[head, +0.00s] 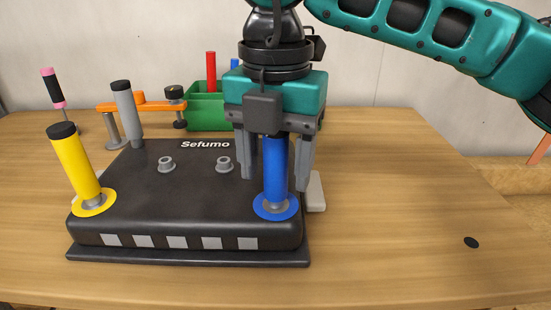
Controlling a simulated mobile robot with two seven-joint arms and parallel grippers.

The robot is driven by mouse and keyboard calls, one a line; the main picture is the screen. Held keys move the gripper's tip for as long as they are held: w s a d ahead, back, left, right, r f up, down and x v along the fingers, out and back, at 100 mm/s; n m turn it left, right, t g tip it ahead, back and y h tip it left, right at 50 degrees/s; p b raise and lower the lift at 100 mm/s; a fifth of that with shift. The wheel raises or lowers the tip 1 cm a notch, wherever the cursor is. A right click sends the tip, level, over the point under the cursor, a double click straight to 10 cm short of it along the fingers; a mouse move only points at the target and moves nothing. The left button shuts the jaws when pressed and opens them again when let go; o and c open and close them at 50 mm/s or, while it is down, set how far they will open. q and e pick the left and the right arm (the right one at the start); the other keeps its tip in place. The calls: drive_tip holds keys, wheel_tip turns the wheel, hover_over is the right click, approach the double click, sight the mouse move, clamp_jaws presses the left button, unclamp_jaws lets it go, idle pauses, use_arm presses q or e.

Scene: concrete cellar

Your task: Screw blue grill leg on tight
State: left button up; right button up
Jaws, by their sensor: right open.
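The blue grill leg (276,172) stands upright at the front right corner of the dark grill body (185,225), over a blue ring (262,208). My right gripper (276,180) points down over the blue leg, with its fingers on either side of the leg's upper part. The fingers look apart from the leg. A yellow leg (75,165) stands tilted on a yellow ring (94,204) at the front left corner. A grey leg (127,113) stands at the back left. The back right corner is hidden behind the gripper. My left gripper is not in view.
Behind the grill, an orange clamp (150,105) and a green bin (205,110) holding a red item (211,70) stand on the wooden table (390,220). A pink and black screwdriver (53,90) stands at the far left. The table's right side is mostly clear, with a small black disc (471,242).

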wheel_tip(320, 180, up, 12)
drive_tip(key=shift+r+p, duration=0.1)
drive_tip(key=shift+p, duration=1)
drive_tip(key=shift+r, duration=0.35)
